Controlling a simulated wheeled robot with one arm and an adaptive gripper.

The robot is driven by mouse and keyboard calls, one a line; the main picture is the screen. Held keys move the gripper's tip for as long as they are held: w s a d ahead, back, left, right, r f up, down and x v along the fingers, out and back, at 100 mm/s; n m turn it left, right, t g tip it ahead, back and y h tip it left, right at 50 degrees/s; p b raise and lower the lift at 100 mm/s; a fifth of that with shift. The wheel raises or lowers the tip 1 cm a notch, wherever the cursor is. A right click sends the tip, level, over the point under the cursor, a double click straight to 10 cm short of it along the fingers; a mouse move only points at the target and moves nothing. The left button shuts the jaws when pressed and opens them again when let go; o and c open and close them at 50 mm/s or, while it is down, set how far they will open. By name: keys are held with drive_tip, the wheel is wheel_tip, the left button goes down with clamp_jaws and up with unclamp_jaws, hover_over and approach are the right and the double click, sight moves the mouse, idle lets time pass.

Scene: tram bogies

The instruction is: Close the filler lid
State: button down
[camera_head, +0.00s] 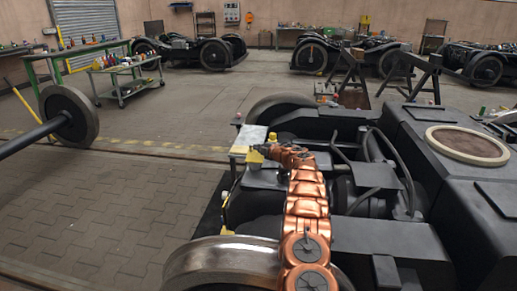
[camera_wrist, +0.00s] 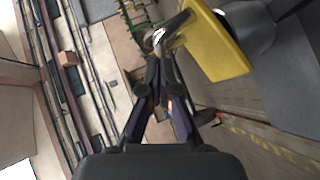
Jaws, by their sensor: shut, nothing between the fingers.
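A yellow flat plate (camera_wrist: 215,45), which looks like the filler lid, shows at the upper right of the wrist view. A shiny metal part (camera_wrist: 172,28) lies along its left edge. My gripper (camera_wrist: 158,62) has its fingers together and empty, with the tips just below the metal part and left of the plate. I cannot tell whether they touch. In the head view a small yellow piece (camera_head: 254,156) shows at the far end of my copper-coloured arm, by the near bogie's left side. My gripper (camera_head: 262,148) is small and dark there, and the lid's angle is unclear.
The near black bogie (camera_head: 390,240) fills the right, with hoses and a round cover (camera_head: 467,145) on top. A pale sheet (camera_head: 248,138) lies beside the arm's end. A wheelset (camera_head: 68,116) and a tool cart (camera_head: 128,80) stand left. Open paved floor lies between.

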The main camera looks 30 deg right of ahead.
drive_tip(key=shift+w+d+f, duration=0.15)
drive_tip(key=shift+w+d, duration=0.05)
drive_tip(key=shift+w, duration=0.05)
drive_tip(key=shift+w+r+p, duration=0.1)
drive_tip(key=shift+r+p, duration=0.1)
drive_tip(key=shift+p, duration=0.65)
drive_tip(key=shift+w+d+p, duration=0.1)
drive_tip(key=shift+d+p, duration=0.05)
drive_tip(key=shift+p, duration=0.3)
drive_tip(key=p, duration=0.2)
drive_tip(key=shift+w+d+f+p, duration=0.15)
drive_tip(key=shift+w+f+p, duration=0.15)
drive_tip(key=shift+w+d+f, duration=0.15)
drive_tip(key=shift+f, duration=0.1)
drive_tip(key=shift+d+f, duration=0.1)
drive_tip(key=shift+d, duration=0.3)
drive_tip(key=shift+a, duration=0.15)
